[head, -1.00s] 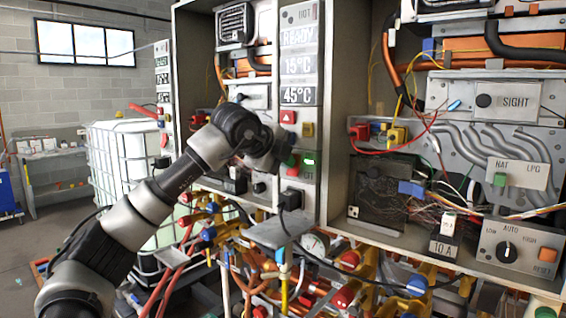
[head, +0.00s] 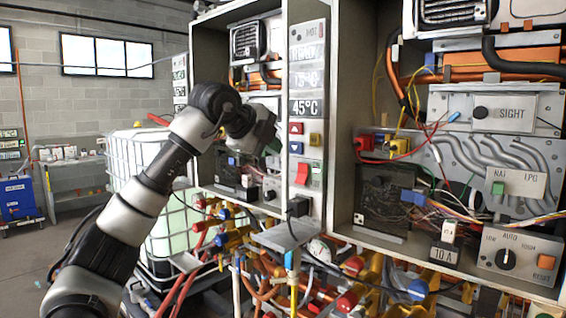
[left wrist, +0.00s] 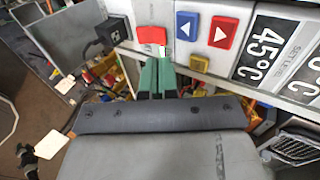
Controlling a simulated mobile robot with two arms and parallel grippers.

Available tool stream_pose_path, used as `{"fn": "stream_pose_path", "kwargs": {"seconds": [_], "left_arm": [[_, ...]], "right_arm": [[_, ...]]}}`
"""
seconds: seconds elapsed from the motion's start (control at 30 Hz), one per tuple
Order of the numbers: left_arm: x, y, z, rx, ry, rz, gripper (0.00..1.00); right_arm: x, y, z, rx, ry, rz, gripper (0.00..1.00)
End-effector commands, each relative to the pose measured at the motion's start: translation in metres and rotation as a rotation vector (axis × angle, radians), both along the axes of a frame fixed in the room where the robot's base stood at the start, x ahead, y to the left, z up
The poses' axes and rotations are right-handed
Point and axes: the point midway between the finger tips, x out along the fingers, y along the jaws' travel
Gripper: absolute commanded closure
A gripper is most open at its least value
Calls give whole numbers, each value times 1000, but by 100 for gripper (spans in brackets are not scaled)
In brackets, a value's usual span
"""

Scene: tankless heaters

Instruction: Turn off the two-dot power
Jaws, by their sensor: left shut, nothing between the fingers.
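In the head view, the front panel (head: 306,60) of the middle heater carries a red switch (head: 302,173) low down, with a greenish patch at its right. In the left wrist view the red switch (left wrist: 151,35) shows close up, with a blue arrow button (left wrist: 186,25) and a red arrow button (left wrist: 222,31) to its right. My left gripper (left wrist: 158,65) is shut and empty, its green fingertips just below the red switch; contact cannot be told. In the head view, the left gripper (head: 270,146) is left of the panel. My right gripper is not in view.
A yellow button (head: 315,139) sits above the red switch. A black plug (head: 298,207) and grey shelf (head: 286,236) lie below it. Pipes and valves crowd underneath. An open heater cabinet (head: 380,215) stands at right, a white caged tank (head: 150,230) at left.

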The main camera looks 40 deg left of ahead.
Motion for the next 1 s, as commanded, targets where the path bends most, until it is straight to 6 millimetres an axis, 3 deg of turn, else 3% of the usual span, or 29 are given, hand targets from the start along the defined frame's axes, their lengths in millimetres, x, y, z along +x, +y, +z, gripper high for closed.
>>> {"fn": "stream_pose_path", "kwargs": {"seconds": [0.23,0.7,1.0], "left_arm": [[-23,2,29,-1,-3,-1,100],[-28,2,35,0,3,-1,100],[-39,-5,26,15,164,-2,100]], "right_arm": [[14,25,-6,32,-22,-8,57],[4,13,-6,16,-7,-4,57],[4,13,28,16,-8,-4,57]]}}
